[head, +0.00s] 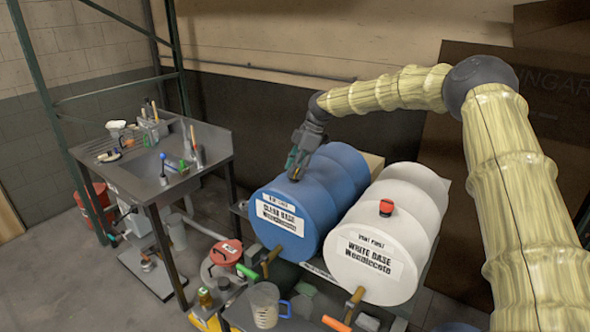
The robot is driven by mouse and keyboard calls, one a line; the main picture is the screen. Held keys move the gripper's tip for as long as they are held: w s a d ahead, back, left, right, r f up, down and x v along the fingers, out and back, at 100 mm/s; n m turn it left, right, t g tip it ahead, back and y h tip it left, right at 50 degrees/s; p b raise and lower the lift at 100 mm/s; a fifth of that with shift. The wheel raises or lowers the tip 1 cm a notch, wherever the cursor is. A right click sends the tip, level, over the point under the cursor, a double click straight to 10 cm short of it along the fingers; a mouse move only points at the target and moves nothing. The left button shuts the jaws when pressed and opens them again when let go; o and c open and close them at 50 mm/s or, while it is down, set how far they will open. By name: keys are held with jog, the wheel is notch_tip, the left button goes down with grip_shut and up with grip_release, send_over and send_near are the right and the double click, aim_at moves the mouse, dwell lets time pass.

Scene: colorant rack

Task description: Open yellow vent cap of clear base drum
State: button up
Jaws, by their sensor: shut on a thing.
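The clear base drum (282,215) is the blue drum lying on its side in the middle of the head view, with a white "CLEAR BASE" label (279,217) on its front. My gripper (295,172) points down at the top of this drum near its front end. It is shut on a small yellowish piece there, which looks like the yellow vent cap (295,178). The fingers hide most of the cap, so I cannot tell whether it is seated or raised.
A white drum (372,270) with a red cap (386,207) lies close on the right. Valves stick out in front of both drums. A clear jug (265,305) stands below. A metal sink bench (150,180) is at left. Open floor lies at lower left.

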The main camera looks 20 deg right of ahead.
jog(key=shift+w+d+r, duration=0.1)
jog(key=shift+d+r, duration=0.05)
jog(key=o, duration=1)
jog(key=shift+d, duration=0.15)
jog(key=shift+a, duration=0.2)
jog(key=v, duration=1.2)
jog(key=shift+d, duration=0.15)
